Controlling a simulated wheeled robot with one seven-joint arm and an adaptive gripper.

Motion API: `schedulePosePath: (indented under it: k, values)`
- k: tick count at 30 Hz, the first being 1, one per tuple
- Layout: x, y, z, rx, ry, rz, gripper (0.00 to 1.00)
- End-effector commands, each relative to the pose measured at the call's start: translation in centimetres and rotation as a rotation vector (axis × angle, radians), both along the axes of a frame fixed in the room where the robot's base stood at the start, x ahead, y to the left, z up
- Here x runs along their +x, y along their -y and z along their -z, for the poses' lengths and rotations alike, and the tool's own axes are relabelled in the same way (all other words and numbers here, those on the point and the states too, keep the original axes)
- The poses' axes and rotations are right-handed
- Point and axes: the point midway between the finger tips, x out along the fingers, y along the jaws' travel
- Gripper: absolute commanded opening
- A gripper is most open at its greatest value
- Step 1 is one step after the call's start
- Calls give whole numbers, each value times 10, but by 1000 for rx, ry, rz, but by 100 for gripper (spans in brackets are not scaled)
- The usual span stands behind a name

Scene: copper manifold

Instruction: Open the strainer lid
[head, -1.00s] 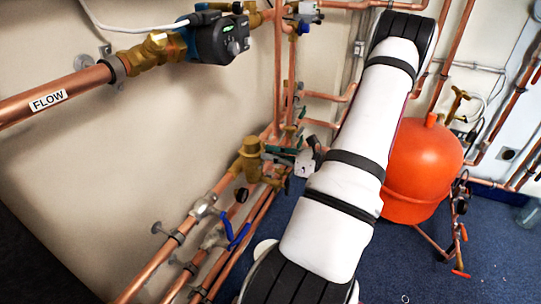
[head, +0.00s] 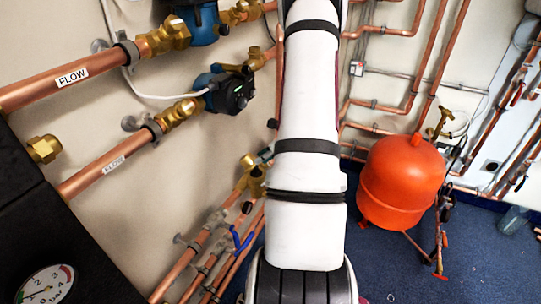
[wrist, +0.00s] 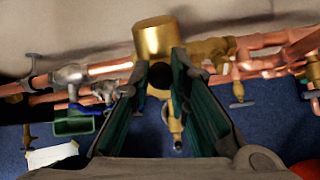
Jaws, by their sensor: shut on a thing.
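The brass strainer (head: 253,177) stands on the low copper pipes beside the wall in the head view, partly behind my arm. In the wrist view its upper part is a thick brass cylinder (wrist: 157,38), with a dark round face just below it. My gripper (wrist: 156,80) has its green-lined fingers on either side of the brass part under this cylinder and is shut on it. I take the gripped brass part to be the lid; the fingers hide its sides. Only a little of my gripper (head: 266,153) shows in the head view.
Copper pipes (head: 190,262) with valves run along the wall by the strainer. Pumps (head: 232,92) and FLOW-labelled pipes are higher on the wall. A red tank (head: 402,182) stands right of my arm. Blue floor between is clear. A green box-like part (wrist: 76,122) lies left in the wrist view.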

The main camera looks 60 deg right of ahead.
Motion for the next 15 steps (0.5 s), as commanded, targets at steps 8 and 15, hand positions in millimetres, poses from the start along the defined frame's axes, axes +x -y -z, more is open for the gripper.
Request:
schedulePosePath:
  k: [8,15]
  values:
    - [25,0,-19,-12,-95,0,0]
    - [40,-3,-24,-11,-82,-7,0]
